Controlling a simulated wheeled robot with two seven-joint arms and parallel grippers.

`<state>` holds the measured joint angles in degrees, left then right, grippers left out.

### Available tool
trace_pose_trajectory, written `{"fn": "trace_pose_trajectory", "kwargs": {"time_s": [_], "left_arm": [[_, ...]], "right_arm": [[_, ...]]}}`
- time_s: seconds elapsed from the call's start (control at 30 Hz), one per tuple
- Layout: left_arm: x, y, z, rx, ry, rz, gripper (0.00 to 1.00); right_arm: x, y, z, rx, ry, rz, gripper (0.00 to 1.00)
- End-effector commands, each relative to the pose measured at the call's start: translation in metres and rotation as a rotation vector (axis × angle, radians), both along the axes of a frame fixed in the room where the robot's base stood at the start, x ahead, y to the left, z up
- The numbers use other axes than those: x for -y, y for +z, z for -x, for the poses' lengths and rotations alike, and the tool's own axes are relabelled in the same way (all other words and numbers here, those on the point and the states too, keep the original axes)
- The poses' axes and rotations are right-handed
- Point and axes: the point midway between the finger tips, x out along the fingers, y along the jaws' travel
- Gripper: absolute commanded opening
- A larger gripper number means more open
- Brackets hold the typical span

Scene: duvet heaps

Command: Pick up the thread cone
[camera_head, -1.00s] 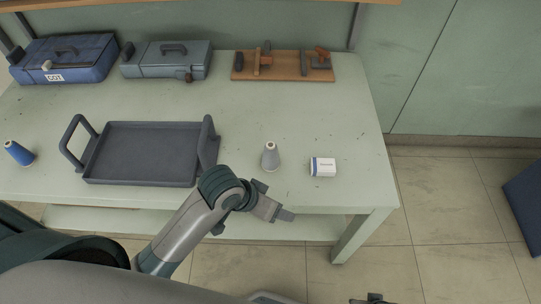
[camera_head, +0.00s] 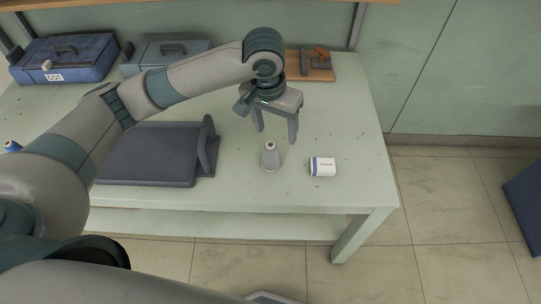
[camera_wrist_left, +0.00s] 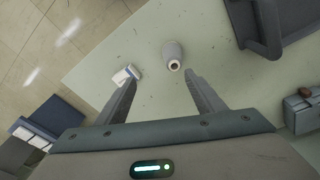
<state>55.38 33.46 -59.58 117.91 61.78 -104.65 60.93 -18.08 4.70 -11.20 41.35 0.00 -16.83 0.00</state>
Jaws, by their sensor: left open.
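The grey thread cone (camera_head: 270,158) stands upright on the pale green table, between the dark tray and a small white box. It also shows in the left wrist view (camera_wrist_left: 172,54), beyond the fingertips and nearer the right finger. My left gripper (camera_head: 275,138) is open and empty, pointing down above and just behind the cone. In the left wrist view its two fingers (camera_wrist_left: 160,78) are spread apart with nothing between them. A blue cone (camera_head: 12,146) at the far left is mostly hidden by my left arm. My right gripper is not in view.
A white-and-blue box (camera_head: 322,167) lies right of the cone. The dark tray (camera_head: 150,181) with raised handles is on the left, partly behind my arm. A blue case (camera_head: 75,58), a grey case (camera_head: 140,68) and a wooden tool board (camera_head: 322,74) line the back.

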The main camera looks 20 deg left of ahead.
Motion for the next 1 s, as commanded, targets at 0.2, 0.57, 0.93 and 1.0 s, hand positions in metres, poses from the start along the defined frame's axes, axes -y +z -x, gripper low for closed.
{"fn": "trace_pose_trajectory", "kwargs": {"time_s": [0.2, 0.57, 0.93, 1.0], "left_arm": [[-0.017, 0.017, -0.009, -0.011, 0.057, -0.042, 0.62], [-0.018, 0.018, -0.010, -0.014, 0.063, -0.045, 0.62], [-0.018, -0.012, -0.013, -0.018, 0.063, -0.045, 0.62], [-0.018, -0.025, -0.014, -0.018, 0.064, -0.046, 0.62]], "right_arm": [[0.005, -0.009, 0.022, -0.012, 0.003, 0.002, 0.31], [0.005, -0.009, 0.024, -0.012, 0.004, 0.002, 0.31], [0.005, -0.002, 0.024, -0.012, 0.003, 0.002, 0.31], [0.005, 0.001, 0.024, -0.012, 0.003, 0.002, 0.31]]}}
